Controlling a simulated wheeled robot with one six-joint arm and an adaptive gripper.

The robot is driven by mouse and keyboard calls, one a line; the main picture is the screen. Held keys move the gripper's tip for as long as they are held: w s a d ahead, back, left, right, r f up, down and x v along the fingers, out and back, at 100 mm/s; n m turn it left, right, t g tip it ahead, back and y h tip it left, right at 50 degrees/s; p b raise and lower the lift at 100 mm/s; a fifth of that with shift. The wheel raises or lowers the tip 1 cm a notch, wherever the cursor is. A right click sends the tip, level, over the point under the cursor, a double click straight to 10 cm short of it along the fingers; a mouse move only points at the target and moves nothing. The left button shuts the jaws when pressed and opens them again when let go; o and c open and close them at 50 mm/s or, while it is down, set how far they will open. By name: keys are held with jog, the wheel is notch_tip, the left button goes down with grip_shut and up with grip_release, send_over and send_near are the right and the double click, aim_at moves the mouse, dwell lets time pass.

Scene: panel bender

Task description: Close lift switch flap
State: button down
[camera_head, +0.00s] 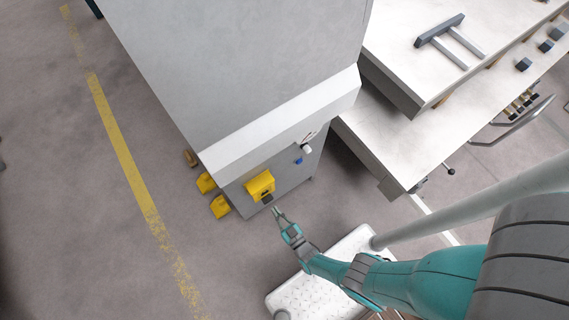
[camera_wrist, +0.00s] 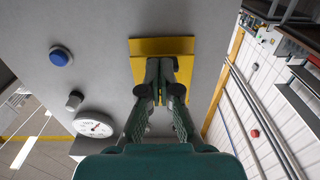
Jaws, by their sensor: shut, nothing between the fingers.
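The yellow lift switch flap (camera_head: 261,183) is on the front of the grey cabinet, with a dark part just below it. In the wrist view the yellow switch unit (camera_wrist: 180,46) shows as two bands behind my fingertips. My gripper (camera_head: 276,209) is shut and empty, just in front of and below the yellow unit. In the wrist view my gripper (camera_wrist: 162,72) covers the unit's lower middle. I cannot tell whether the fingertips touch it, or how far the flap is open.
A blue button (camera_wrist: 61,57), a black knob (camera_wrist: 74,101) and a round gauge (camera_wrist: 93,125) are on the same panel. Yellow pedals (camera_head: 219,206) stand on the floor beside the cabinet. A white worktable (camera_head: 400,150) is at the right.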

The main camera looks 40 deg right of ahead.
jog(key=s, duration=0.6)
dwell(1.1)
jog(key=s+d+r+g+y, duration=0.1)
jog(key=s+d+r, duration=0.3)
jog(key=s+r, duration=0.5)
jog(key=r, duration=1)
jog(key=s+r+g, duration=0.1)
jog(key=s+r, duration=0.2)
jog(key=r, duration=1)
jog(key=s+r+g+h, duration=0.1)
jog(key=s+r, duration=0.2)
jog(key=r, duration=1)
jog(key=shift+s+d, duration=0.15)
jog(key=shift+d, duration=0.25)
